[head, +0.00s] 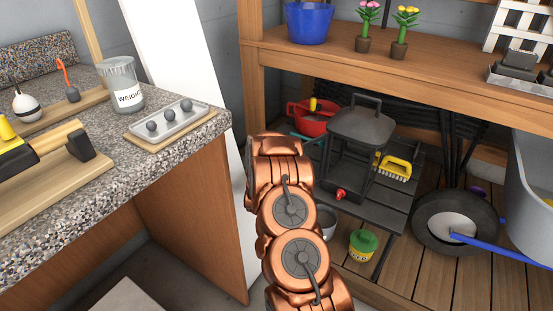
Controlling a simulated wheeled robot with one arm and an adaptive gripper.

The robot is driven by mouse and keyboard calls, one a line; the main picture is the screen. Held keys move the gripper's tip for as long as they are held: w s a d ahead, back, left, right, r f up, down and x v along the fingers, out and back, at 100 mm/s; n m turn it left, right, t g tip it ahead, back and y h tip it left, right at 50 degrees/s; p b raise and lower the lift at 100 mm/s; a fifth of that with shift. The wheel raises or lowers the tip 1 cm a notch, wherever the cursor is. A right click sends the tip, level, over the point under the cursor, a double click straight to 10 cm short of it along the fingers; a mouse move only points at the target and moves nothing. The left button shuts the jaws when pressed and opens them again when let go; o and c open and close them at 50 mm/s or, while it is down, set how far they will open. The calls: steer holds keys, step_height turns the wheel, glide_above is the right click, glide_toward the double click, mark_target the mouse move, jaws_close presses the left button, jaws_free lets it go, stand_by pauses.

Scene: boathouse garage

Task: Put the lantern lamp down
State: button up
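A dark grey lantern lamp (362,127) with a flat square top, a loop handle, thin posts and a red knob near its base appears upright over the dark slatted lower shelf (395,205). Its left side is close to my copper arm in the picture. I cannot tell whether its base touches the slats. My gripper does not show; the arm's far end blocks the view there, so any hold on the lantern is hidden.
A red pot (308,118) and a yellow brush (396,168) are beside the lantern. A green-and-yellow can (361,246) stands below. A wheel (455,222) is at right. The wooden bench (455,72) runs above; a granite counter (130,175) is at left.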

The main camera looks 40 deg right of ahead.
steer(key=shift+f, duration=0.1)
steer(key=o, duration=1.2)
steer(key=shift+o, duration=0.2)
